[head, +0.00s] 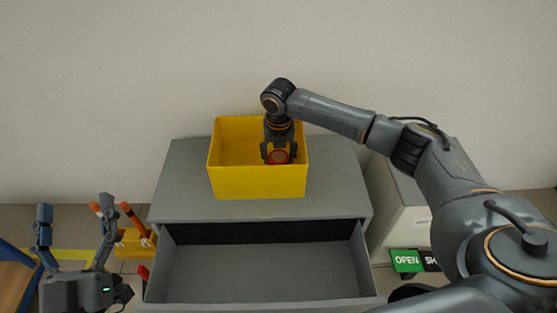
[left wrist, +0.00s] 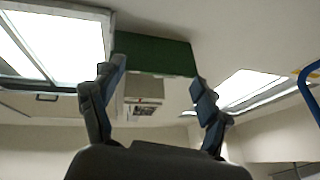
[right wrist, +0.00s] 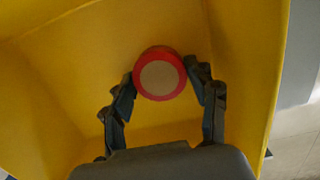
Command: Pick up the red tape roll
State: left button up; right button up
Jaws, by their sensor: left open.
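The red tape roll (head: 278,157) shows between the fingers of my right gripper (head: 279,153), at the front inside of the yellow bin (head: 257,183). In the right wrist view, the roll (right wrist: 160,75) has a red rim and a pale round face. My right gripper's fingers (right wrist: 160,78) meet it on both sides and appear shut on it. Whether it touches the bin is unclear. My left gripper (head: 75,228) is open and empty at the lower left, away from the bin, fingers pointing up; they also show in the left wrist view (left wrist: 158,75).
The bin stands on a grey cabinet (head: 185,185) whose drawer (head: 260,270) is pulled open and looks empty. A white unit (head: 408,205) stands to the right, with a green OPEN sign (head: 406,261). Yellow and orange items (head: 133,240) lie behind my left gripper.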

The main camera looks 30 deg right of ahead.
jog(key=c, duration=0.5)
jog(key=shift+r, duration=0.15)
